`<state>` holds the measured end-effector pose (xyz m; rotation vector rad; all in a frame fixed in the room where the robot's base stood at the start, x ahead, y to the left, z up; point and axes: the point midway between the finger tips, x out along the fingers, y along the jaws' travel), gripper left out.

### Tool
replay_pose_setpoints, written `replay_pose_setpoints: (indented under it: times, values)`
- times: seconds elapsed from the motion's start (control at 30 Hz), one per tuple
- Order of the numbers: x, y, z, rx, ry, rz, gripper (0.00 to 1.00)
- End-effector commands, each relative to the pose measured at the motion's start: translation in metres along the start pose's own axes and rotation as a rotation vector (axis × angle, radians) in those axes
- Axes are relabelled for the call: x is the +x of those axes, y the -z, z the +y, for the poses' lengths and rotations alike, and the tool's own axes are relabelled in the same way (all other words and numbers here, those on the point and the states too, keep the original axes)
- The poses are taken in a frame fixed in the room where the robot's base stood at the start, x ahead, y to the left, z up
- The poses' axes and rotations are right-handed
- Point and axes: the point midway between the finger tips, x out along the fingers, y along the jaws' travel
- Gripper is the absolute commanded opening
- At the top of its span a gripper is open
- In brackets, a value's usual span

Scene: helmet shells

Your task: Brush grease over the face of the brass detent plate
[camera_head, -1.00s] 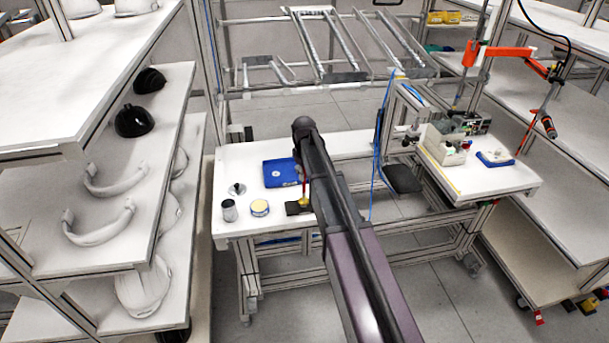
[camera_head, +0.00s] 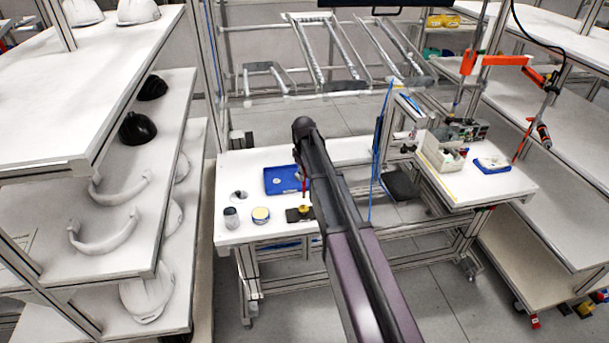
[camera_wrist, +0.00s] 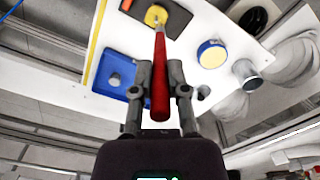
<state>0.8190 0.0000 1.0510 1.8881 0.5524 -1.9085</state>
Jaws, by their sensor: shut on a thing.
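My gripper (camera_wrist: 159,78) is shut on the red handle of a brush (camera_wrist: 160,88), with one finger on each side of it. The brush's far end reaches the round brass detent plate (camera_wrist: 154,11), which sits on a dark block (camera_wrist: 176,19). The bristles are too small to make out, so I cannot tell whether they touch its face. In the head view the brass plate (camera_head: 304,209) and its dark block (camera_head: 292,215) are near the bench's front edge. The red brush handle (camera_head: 303,181) stands above them, beside my arm, which hides most of the gripper.
A round yellow-topped tin (camera_head: 261,215) and a grey jar (camera_head: 231,217) stand left of the block on the white bench (camera_head: 240,232). A blue tray (camera_head: 283,180) lies behind. Shelves with helmet shells (camera_head: 145,295) stand left. A blue cable (camera_head: 377,150) hangs right.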

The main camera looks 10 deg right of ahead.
Motion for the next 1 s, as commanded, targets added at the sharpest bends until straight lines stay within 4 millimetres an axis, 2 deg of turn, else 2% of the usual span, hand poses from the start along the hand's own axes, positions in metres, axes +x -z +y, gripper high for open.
replay_pose_setpoints:
  times: [0.67, 1.0]
  values:
    - [0.002, 0.0, 0.0, 0.0, 0.0, 0.0, 0.0]
    - [0.019, 0.001, 0.0, 0.0, 0.0, -0.002, 0.0]
